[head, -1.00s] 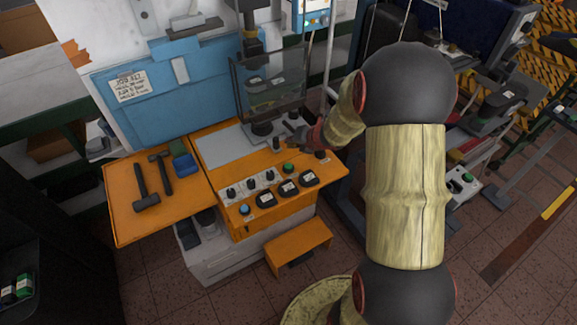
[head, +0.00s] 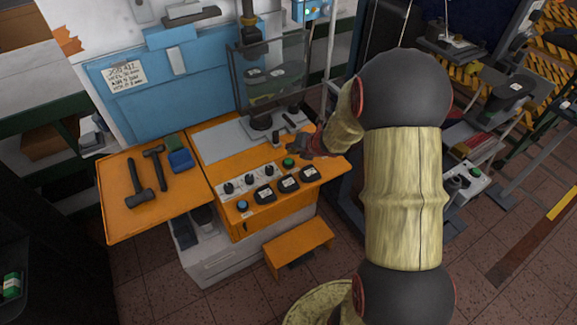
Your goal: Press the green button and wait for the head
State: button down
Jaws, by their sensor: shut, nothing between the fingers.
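The green button (head: 288,162) is a small round cap on the orange console (head: 237,222), right of the row of black knobs. My gripper (head: 296,149) is shut and empty, just above and to the right of the green button in the picture. I cannot tell whether it touches the button; a small gap seems to show. The press head (head: 251,48) is on a dark column at the back, above the grey work plate (head: 213,145). A clear guard (head: 270,72) stands around the space below the head.
Two hammers (head: 137,188) and a blue block (head: 180,161) lie on the left orange shelf (head: 115,215). Black switches (head: 289,185) and a blue button (head: 242,206) line the console front. An orange step (head: 300,247) stands below.

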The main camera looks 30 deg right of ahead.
aim_at(291, 160)
jog(key=shift+f+b, duration=0.7)
jog(key=shift+f, duration=0.45)
dwell(0.5)
jog(key=shift+f+b, duration=0.4)
jog(key=shift+f+b, duration=0.5)
dwell(0.8)
jog(key=shift+r, duration=0.1)
jog(key=shift+r+p, duration=0.8)
jog(key=shift+r, duration=0.05)
jog(key=shift+r, duration=0.1)
notch_tip(291, 160, up, 5)
jog(key=p, duration=0.4)
